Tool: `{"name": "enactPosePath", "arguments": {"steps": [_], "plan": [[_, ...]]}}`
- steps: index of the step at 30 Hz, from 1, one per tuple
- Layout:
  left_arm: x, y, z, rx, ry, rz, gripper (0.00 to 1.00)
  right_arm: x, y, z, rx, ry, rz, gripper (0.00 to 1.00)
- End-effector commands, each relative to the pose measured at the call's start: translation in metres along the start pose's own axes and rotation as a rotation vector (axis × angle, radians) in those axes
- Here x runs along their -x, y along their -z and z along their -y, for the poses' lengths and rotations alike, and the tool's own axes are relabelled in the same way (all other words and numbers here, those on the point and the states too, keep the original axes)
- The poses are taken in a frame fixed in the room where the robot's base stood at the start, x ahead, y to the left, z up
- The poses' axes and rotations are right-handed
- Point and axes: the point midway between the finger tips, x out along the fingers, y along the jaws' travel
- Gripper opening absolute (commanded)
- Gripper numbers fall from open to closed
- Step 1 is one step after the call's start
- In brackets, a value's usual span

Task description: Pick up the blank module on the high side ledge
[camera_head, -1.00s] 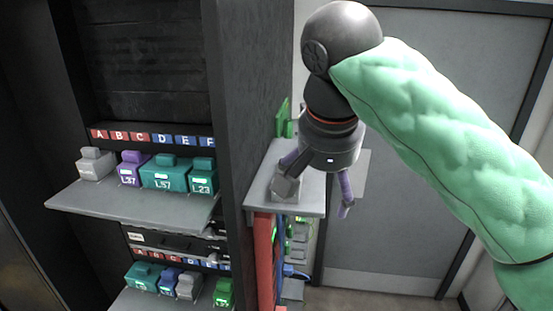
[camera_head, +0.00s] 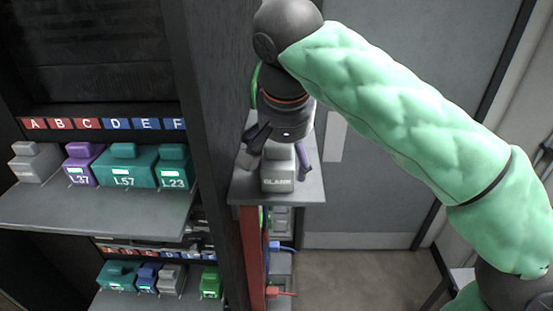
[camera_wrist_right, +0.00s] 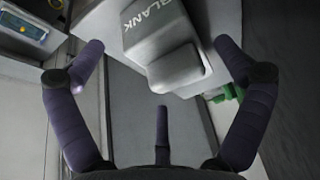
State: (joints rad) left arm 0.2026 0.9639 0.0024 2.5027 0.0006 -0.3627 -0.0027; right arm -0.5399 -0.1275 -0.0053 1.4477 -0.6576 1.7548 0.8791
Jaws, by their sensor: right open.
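The blank module (camera_head: 278,178), a grey block labelled BLANK, stands upright on the high side ledge (camera_head: 313,190). It also shows in the right wrist view (camera_wrist_right: 150,38), at the top centre. My right gripper (camera_head: 278,158) is open, its purple fingers spread on either side of the module's upper part. In the right wrist view the fingertips (camera_wrist_right: 160,50) flank the module with visible gaps. The gripper body hides part of the ledge's back. My left gripper is out of view.
A shelf (camera_head: 90,215) to the left holds a grey, a purple (camera_head: 82,168) and two teal modules (camera_head: 128,172) under lettered labels. A lower shelf holds several more. A dark upright post (camera_head: 215,130) separates the shelves from the ledge. Green items (camera_wrist_right: 228,92) lie beside the ledge.

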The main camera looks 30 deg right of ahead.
Motion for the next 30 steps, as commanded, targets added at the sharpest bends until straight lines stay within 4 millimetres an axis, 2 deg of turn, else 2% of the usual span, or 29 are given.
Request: {"name": "enactPosePath", "arguments": {"steps": [9, 13, 19, 20, 24, 25, 30], "plan": [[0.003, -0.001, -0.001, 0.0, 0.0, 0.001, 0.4, -0.04, 0.004, 0.002, -0.002, -0.001, 0.001, 1.0], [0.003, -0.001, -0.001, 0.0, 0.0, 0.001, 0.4, -0.047, 0.004, 0.003, -0.001, 0.0, 0.001, 1.0], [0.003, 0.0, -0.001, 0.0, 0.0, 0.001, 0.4, -0.047, 0.004, 0.003, -0.001, 0.001, 0.0, 1.0], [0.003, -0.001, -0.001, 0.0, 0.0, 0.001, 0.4, -0.047, 0.004, 0.003, -0.001, 0.001, 0.0, 0.94], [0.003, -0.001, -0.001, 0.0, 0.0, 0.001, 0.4, -0.047, 0.004, 0.003, -0.001, 0.001, 0.0, 0.55], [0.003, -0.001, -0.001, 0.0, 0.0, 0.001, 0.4, -0.047, 0.004, 0.003, -0.001, 0.001, 0.001, 0.49], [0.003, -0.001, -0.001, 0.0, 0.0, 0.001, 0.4, -0.047, 0.004, 0.003, -0.001, 0.001, 0.001, 0.49]]}}
